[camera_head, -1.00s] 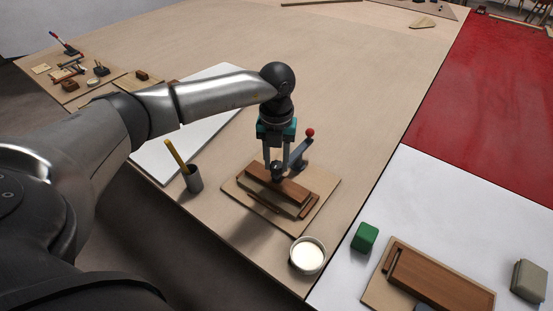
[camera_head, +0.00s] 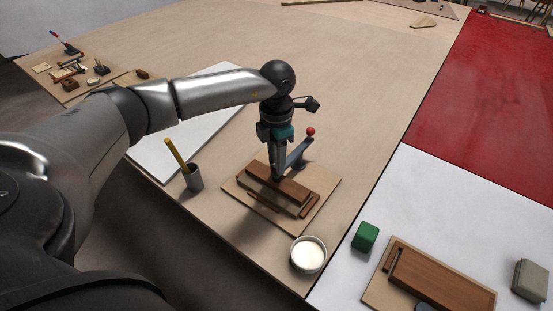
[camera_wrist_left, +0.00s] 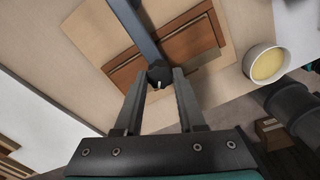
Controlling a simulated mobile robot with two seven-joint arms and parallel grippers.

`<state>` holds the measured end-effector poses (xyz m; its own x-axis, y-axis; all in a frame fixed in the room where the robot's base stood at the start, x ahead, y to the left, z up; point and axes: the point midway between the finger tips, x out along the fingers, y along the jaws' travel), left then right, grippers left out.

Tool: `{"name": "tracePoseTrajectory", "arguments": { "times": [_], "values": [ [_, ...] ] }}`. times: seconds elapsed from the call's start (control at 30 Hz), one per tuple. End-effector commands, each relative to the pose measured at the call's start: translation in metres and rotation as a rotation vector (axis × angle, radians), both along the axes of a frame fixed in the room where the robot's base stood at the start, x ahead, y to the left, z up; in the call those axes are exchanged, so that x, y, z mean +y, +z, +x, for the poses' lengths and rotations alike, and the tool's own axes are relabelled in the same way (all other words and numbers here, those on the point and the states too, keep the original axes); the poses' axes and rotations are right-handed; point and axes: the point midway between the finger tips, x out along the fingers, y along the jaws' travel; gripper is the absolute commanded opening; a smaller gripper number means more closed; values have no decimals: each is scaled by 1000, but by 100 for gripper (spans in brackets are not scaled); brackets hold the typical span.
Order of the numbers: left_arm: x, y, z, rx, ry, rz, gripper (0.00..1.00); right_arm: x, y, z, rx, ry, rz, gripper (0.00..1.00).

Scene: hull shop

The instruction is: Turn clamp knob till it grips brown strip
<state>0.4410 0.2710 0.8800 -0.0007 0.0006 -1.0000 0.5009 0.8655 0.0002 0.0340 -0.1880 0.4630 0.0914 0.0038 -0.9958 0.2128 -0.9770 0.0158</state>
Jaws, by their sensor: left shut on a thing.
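The clamp's blue-grey arm (camera_head: 299,153), with a red ball at its end, reaches over a brown wooden strip (camera_head: 296,188) on a light board (camera_head: 239,199). The clamp's black knob (camera_wrist_left: 159,77), with a white mark, sits over the brown wood (camera_wrist_left: 184,50) in the left wrist view. My left gripper (camera_head: 277,175) points down from above, its fingers shut on the knob from both sides. The fingers hide the knob in the head view. I cannot tell whether the clamp's lower end touches the strip.
A grey cup with a yellow pencil (camera_head: 194,179) stands left of the board. A bowl with pale contents (camera_head: 308,255) stands close at its front right. A green block (camera_head: 365,237) and another wooden fixture (camera_head: 440,280) lie on the white surface at right.

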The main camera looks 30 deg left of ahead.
Motion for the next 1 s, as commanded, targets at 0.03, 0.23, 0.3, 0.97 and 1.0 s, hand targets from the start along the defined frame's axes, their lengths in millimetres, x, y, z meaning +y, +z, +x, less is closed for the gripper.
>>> {"name": "tracePoseTrajectory", "arguments": {
  "times": [0.03,0.23,0.3,0.97,1.0],
  "values": [
    [-1,1,2,-6,-44,-2,0,0,-1,0,0,0,0,50],
    [-1,1,2,-6,-234,-2,0,0,-4,0,-1,-1,0,50],
    [-1,1,2,-6,-301,-2,0,0,-5,1,-1,-1,-1,50],
    [-1,1,2,-6,-922,-2,0,-15,-15,15,-26,-4,-18,50],
    [-1,1,2,-6,-956,-1,0,-15,-16,16,-28,-4,-17,50]
  ]
}}
